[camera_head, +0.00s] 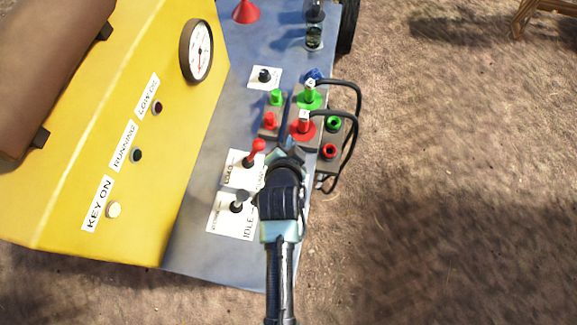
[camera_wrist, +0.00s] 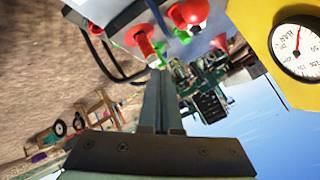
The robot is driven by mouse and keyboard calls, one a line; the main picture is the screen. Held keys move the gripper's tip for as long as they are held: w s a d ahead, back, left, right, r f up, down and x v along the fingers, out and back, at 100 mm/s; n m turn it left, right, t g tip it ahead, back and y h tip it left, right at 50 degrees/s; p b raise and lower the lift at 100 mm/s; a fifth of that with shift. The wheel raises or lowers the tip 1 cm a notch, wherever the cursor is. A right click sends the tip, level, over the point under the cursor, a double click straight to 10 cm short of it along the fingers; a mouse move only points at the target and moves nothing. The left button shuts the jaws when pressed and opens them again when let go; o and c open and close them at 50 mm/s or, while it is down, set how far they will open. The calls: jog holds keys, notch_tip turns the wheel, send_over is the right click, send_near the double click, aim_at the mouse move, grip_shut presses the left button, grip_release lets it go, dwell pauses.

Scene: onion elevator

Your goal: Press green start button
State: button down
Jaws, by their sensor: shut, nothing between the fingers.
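My gripper (camera_head: 289,150) is lower in that view, near the red cable plug (camera_head: 303,128) and apart from the green button. The fingers are together and empty, as the wrist view shows (camera_wrist: 160,78). Red and green parts (camera_wrist: 143,42) lie just beyond the fingertips there; I cannot tell which of them is the button. My gripper hides part of the panel beneath it.
A green plug (camera_head: 310,97) and the red plug carry black cables (camera_head: 356,115) that loop to the right. Green and red sockets (camera_head: 332,137) sit beside them. A red-knobbed lever (camera_head: 256,147) and a black lever (camera_head: 238,206) stand left of my gripper. A yellow housing (camera_head: 130,120) rises at left.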

jog(key=shift+m+g, duration=0.4)
jog(key=shift+g, duration=0.2)
jog(key=s+f, duration=0.3)
jog(key=shift+s+a+f, duration=0.25)
jog(key=shift+f, duration=0.15)
jog(key=shift+f, duration=0.1)
notch_tip(320, 180, down, 8)
jog(key=b, duration=0.7)
jog(key=shift+f, duration=0.25)
dwell(0.8)
jog(key=shift+f+b, duration=0.4)
jog(key=shift+b, duration=0.1)
jog(key=shift+f+b, duration=0.5)
jog(key=shift+f, duration=0.1)
dwell(0.5)
jog(key=shift+r+p, duration=0.95)
jog(key=shift+r, duration=0.05)
